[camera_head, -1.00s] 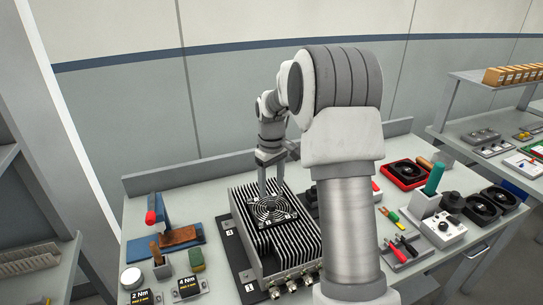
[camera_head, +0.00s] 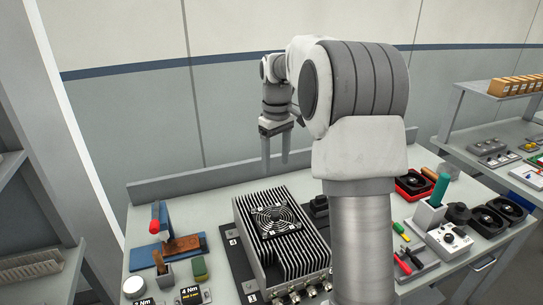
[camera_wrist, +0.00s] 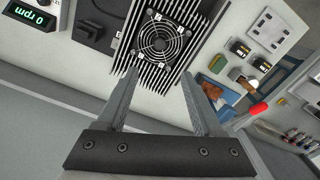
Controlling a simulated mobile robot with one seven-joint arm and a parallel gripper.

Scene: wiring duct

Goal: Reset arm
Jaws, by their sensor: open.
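My gripper (camera_head: 275,164) is raised above the back of the bench in the head view, its two fingers pointing down, apart and empty. In the wrist view my gripper (camera_wrist: 158,77) shows both fingers spread with nothing between them. The black finned heatsink unit (camera_head: 290,240) lies on the bench below and in front of it. A square fan (camera_head: 276,220) with a round guard sits on top of the fins. The fan also shows in the wrist view (camera_wrist: 158,38), beyond the fingertips. The gripper is clear of both.
Right are black fans (camera_head: 484,220), a red tray (camera_head: 413,187) and a control box (camera_head: 450,240). A low back rail (camera_head: 200,178) edges the bench.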

